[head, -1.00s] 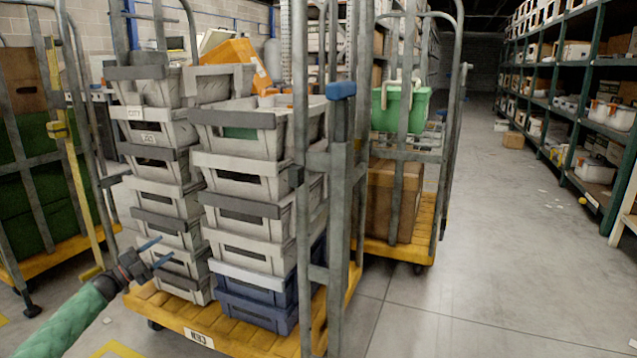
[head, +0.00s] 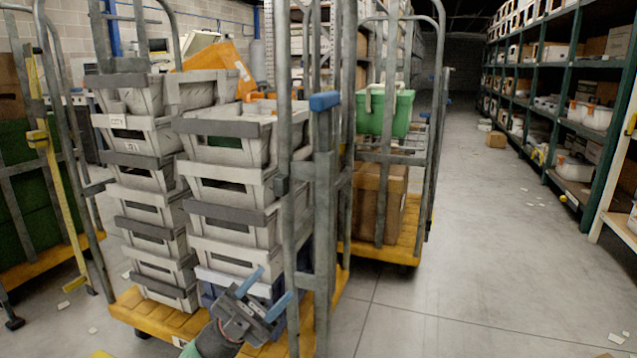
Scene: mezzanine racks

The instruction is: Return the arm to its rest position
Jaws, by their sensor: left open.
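My left gripper (head: 264,292) shows at the bottom centre-left of the head view, with its two blue fingers apart and nothing between them. It is in front of the lower crates on the near roll cage, and I cannot tell whether it touches them. Only a short part of my left arm shows below it. My right gripper is out of view.
The near roll cage (head: 325,170) holds stacked grey crates (head: 228,187) on a yellow base. A second cage behind carries a green crate (head: 384,112) and a cardboard box (head: 378,203). Shelving (head: 553,125) lines the right. The aisle floor (head: 470,240) is mostly clear, with paper scraps.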

